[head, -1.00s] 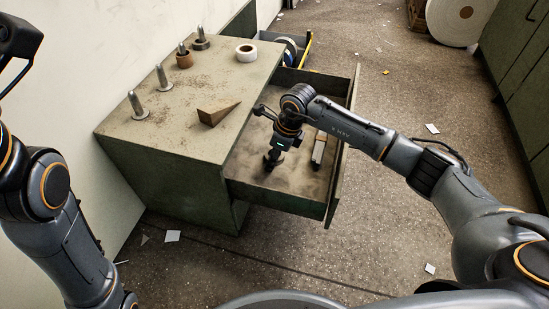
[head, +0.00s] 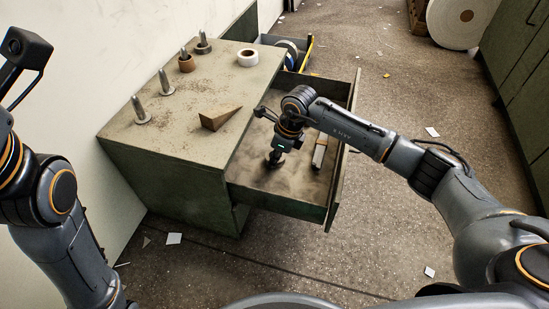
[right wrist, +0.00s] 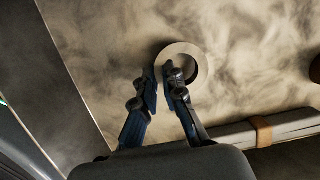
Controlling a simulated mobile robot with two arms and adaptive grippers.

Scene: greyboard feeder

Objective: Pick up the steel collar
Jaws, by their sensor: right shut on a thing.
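The steel collar (right wrist: 182,46) is a pale metal ring in the open drawer (head: 280,201), seen in the right wrist view against the dusty drawer floor. My right gripper (right wrist: 162,76) is shut on the ring's wall, with one finger outside it and one at its hole. In the head view my right gripper (head: 274,161) points down inside the drawer; the collar is too hidden there to make out. My left arm stands at the left edge of the head view, and its gripper fingers do not show.
Banded grey strips (head: 320,151) lie in the drawer to the right of my gripper. On the cabinet top (head: 190,110) stand several upright pegs, a brown wedge (head: 219,118) and a white roll (head: 248,57). The drawer walls rise close around my right gripper.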

